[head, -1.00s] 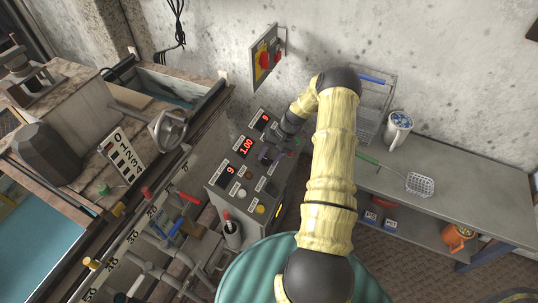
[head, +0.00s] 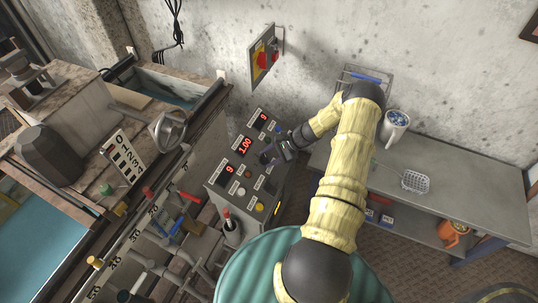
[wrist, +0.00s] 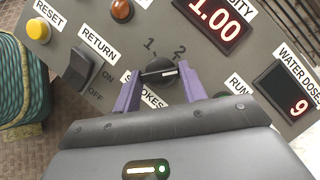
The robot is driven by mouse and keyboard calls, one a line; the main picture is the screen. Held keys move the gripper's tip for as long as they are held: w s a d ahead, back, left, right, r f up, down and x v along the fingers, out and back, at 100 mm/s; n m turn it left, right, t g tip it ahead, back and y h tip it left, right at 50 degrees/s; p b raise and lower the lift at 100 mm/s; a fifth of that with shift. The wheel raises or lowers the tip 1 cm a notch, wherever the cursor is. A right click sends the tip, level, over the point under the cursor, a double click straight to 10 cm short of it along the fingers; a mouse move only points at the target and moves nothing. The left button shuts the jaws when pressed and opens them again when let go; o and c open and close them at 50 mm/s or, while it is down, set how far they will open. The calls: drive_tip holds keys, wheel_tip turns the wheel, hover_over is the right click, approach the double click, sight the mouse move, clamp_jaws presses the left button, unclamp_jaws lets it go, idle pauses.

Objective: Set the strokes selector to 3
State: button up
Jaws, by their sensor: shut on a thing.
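The strokes selector (wrist: 158,66) is a black round knob with a white line across it, on the grey control panel. In the wrist view the numbers 1 and 2 show above it; I cannot see a 3. The white line lies nearly sideways in the picture. The STROKES label below is partly covered by a finger. My gripper (wrist: 161,77) has its two purple fingers on either side of the knob, shut on it. In the head view my gripper (head: 267,157) is at the panel's right part and hides the knob.
The panel also carries a RETURN switch (wrist: 80,69), a yellow RESET button (wrist: 38,31), an amber lamp (wrist: 122,10) and red displays (wrist: 220,22). A teal drum (head: 245,268) stands in front. A grey bench (head: 450,210) with a mug (head: 394,127) is at right.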

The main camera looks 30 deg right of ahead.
drive_tip(key=m+t+p, duration=0.1)
drive_tip(key=m+t, duration=0.1)
drive_tip(key=m, duration=0.3)
drive_tip(key=shift+s, duration=0.15)
idle(0.4)
drive_tip(key=o, duration=1)
drive_tip(key=shift+d, duration=0.1)
drive_tip(key=v, duration=0.8)
drive_tip(key=p+v, duration=0.1)
drive_tip(key=v, duration=0.8)
drive_tip(key=shift+s+r, duration=0.2)
drive_tip(key=shift+r, duration=0.05)
drive_tip(key=shift+a, duration=0.3)
